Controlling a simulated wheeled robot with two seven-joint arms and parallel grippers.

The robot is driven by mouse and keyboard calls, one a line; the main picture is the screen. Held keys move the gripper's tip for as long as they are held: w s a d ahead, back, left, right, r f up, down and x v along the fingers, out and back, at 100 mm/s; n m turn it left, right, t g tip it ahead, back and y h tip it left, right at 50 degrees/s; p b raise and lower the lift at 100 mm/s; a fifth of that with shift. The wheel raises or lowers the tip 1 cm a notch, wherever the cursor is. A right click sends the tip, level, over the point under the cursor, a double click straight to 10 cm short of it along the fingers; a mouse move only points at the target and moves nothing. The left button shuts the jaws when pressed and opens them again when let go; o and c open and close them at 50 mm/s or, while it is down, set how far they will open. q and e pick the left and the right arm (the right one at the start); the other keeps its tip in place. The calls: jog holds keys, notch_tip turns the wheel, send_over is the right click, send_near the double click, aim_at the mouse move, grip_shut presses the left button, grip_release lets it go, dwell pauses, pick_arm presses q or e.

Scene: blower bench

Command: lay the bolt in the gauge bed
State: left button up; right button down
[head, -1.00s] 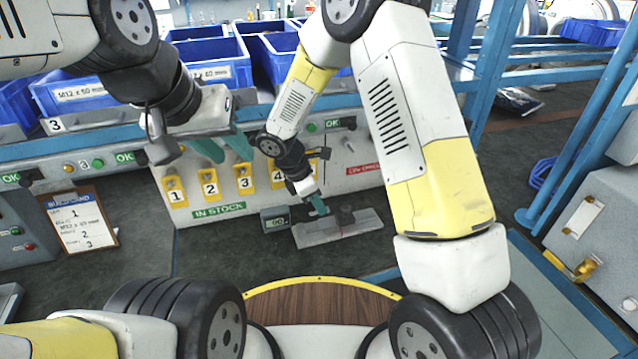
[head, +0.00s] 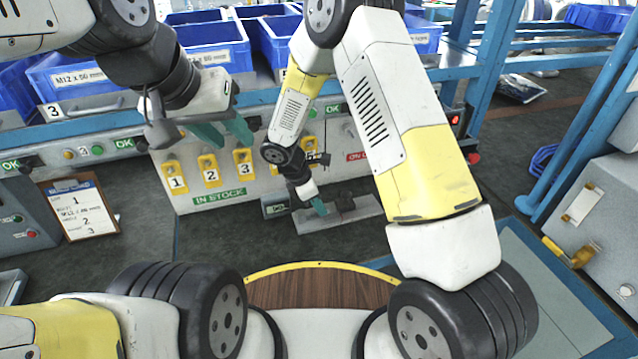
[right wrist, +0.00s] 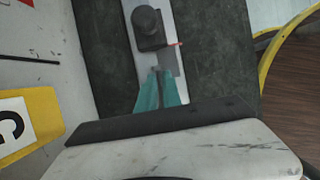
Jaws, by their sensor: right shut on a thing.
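The gauge is a pale flat plate (head: 366,210) on the low bench front in the head view, with a dark block on it. In the right wrist view the plate (right wrist: 178,83) runs away from my fingers, and the dark block with a round knob (right wrist: 147,25) stands beyond the tips. My right gripper (head: 320,208) is over the plate's left part. Its teal fingers (right wrist: 160,75) are closed together; the bolt in them is mostly hidden, with only a dark line between them. My left gripper (head: 225,132) is open and empty, above the yellow number tags.
A small grey display box (head: 276,208) stands at the gauge's left end. Blue bins (head: 85,85) line the shelf behind. Yellow number tags (head: 210,170) hang on the panel. A clipboard (head: 82,210) leans at left. A thin red pointer (right wrist: 174,44) lies beside the block.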

jog(key=c, duration=1.4)
grip_release()
jog(key=shift+c, duration=0.2)
jog(key=w+v, duration=0.1)
jog(key=v, duration=0.6)
jog(key=shift+s+a+r, duration=0.2)
jog(key=shift+s+r, duration=0.2)
jog(key=shift+s, duration=0.15)
